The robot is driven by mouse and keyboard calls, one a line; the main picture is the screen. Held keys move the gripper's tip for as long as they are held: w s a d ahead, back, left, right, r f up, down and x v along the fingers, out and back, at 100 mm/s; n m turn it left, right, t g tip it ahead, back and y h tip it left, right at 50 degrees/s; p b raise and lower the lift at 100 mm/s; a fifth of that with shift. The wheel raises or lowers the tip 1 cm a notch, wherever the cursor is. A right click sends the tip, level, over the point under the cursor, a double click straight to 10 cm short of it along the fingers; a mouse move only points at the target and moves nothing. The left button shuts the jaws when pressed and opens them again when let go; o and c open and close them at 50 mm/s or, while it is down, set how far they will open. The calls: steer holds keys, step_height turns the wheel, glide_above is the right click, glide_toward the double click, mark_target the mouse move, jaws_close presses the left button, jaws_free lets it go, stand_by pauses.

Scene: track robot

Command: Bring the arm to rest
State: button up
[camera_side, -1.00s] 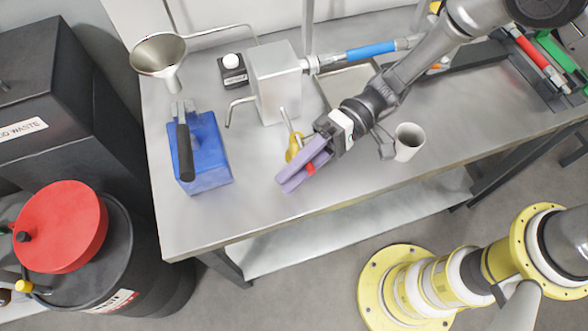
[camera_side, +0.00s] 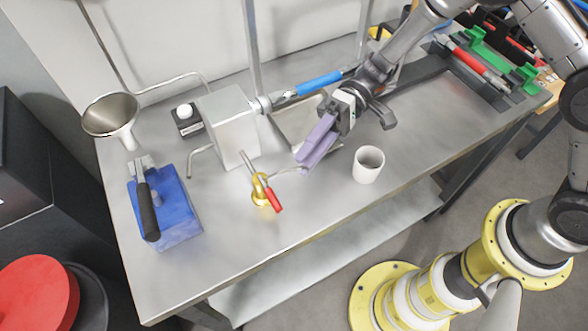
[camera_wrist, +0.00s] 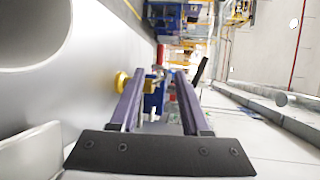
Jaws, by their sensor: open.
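My gripper (camera_side: 303,165) has two purple fingers and hangs over the workbench (camera_side: 255,270), right of the brass valve with the red handle (camera_side: 268,195). In the wrist view the two fingers of my gripper (camera_wrist: 157,80) stand apart with nothing held between them. Part of the brass valve (camera_wrist: 122,82) shows beside the left finger there. In the side view the fingers overlap, so the gap between them is hard to see.
A white cup (camera_side: 368,165) stands close to the right of my gripper. A metal box (camera_side: 232,125) with pipes, a blue block with a black-handled tool (camera_side: 170,210) and a funnel (camera_side: 112,118) stand left. A tool rack (camera_side: 480,65) is at the back right.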

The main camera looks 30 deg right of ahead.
steer(key=shift+w+d, duration=0.15)
steer(key=shift+d, duration=0.15)
steer(key=shift+w+d+r, duration=0.1)
steer(key=shift+r, duration=0.2)
steer(key=s+d+r+n+t+h, duration=0.2)
steer(key=s+d+r, duration=0.15)
steer(key=r, duration=0.45)
steer(key=s+d+r+n+t+h, duration=0.1)
steer(key=s+d+r+t+h, duration=0.2)
steer(key=r, duration=0.5)
steer(key=s+d+f+m+t+h, duration=0.1)
steer(key=s+d+m+t+h, duration=0.2)
steer(key=d, duration=0.7)
steer(key=s+d+f+m+t+h, duration=0.1)
steer(key=s+d+m+t+h, duration=0.3)
steer(key=d, duration=0.7)
steer(key=shift+s+d+f+h, duration=0.3)
steer(key=shift+s+f+h, duration=0.1)
steer(key=shift+s+h, duration=0.9)
